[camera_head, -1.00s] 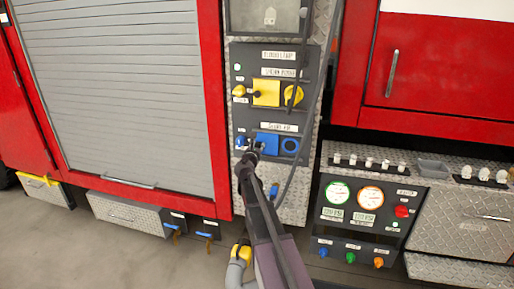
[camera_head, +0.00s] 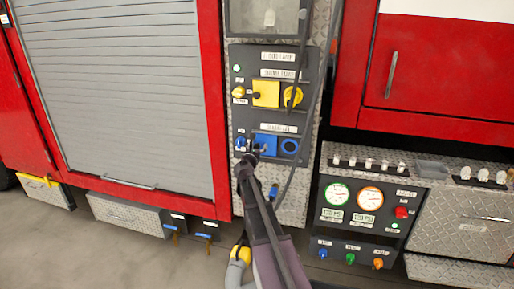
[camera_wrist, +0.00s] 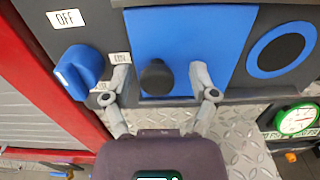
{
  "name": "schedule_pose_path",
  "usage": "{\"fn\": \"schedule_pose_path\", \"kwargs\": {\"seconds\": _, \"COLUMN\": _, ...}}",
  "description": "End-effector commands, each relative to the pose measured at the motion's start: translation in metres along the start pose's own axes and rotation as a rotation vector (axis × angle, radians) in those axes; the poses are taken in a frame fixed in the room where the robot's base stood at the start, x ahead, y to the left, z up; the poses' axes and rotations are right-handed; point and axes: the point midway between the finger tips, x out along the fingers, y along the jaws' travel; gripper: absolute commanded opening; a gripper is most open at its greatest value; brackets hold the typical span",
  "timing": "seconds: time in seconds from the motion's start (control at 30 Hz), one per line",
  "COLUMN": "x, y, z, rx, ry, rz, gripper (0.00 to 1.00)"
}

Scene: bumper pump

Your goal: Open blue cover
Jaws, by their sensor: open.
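The blue cover (camera_head: 268,140) is a square plate in the lower part of the dark control panel. It appears to lie flat against the panel. In the wrist view the blue cover (camera_wrist: 190,35) fills the top middle, with a round black knob (camera_wrist: 157,77) near its lower edge. My gripper (camera_wrist: 161,80) is open, its fingers apart on the left and right of the knob in that picture. I cannot tell whether either finger touches. In the head view my gripper (camera_head: 249,158) is just below and left of the cover.
A blue rotary switch (camera_wrist: 80,72) sits close to the left finger. A blue-ringed round port (camera_wrist: 281,50) is right of the cover. A yellow cover (camera_head: 266,93) is above on the panel. A dark hose (camera_head: 297,165) hangs to the right of my arm.

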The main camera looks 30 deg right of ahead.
Motion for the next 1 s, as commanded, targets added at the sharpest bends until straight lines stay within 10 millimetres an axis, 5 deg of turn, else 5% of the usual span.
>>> {"fn": "schedule_pose_path", "kwargs": {"seconds": 0.7, "x": -0.094, "y": -0.002, "z": 0.0, "rx": 0.0, "ry": 0.0, "rz": 0.001, "gripper": 0.75}}
{"fn": "schedule_pose_path", "kwargs": {"seconds": 1.0, "x": -0.116, "y": -0.001, "z": 0.0, "rx": 0.0, "ry": 0.0, "rz": 0.0, "gripper": 0.75}}
